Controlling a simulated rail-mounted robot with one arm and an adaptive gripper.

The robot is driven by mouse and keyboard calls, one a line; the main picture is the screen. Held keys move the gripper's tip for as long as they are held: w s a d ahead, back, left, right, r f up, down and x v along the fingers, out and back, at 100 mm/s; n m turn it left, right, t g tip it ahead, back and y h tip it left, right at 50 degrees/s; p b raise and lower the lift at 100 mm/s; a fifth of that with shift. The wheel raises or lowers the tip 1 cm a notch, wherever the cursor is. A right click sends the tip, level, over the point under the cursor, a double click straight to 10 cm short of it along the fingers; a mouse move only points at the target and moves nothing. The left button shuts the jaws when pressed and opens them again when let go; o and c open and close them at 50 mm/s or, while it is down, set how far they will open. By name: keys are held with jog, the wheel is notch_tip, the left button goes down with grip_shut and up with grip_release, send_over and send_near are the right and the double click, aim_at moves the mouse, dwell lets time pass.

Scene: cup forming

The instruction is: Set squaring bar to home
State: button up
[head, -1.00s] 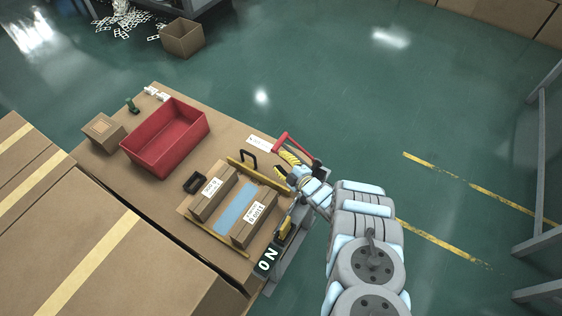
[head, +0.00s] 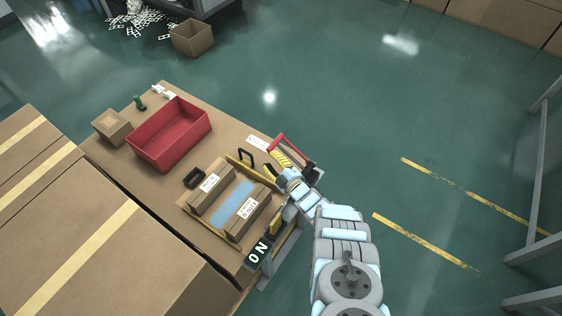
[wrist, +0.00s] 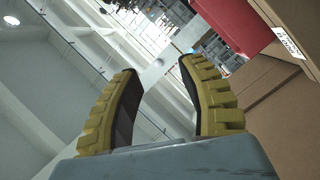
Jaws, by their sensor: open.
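A yellow bar (head: 238,166) runs along the far side of a small fixture on the table. A black loop handle (head: 246,155) stands by it; this looks like the squaring bar, though no label names it. My gripper (head: 277,164) is to the right of the handle, near the bar's right end and apart from the handle. In the wrist view my gripper (wrist: 160,85) has its two yellow-backed fingers spread with nothing between them. The bar and handle do not show there. My wrist hides part of the fixture's right end.
The fixture holds two cardboard blocks with a blue strip (head: 231,205) between them. A red-handled lever (head: 291,147) is close beside my gripper. An ON sign (head: 257,252) is at the near corner. A red bin (head: 170,135) and a small black tray (head: 194,178) stand left.

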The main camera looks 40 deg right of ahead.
jog(key=w+a+r+t+y+p, duration=0.1)
jog(key=w+a+r+t+p, duration=0.2)
jog(key=a+r+p, duration=0.3)
jog(key=shift+w+a+r, duration=0.7)
jog(key=shift+a+r, duration=0.95)
jog(key=shift+a, duration=0.3)
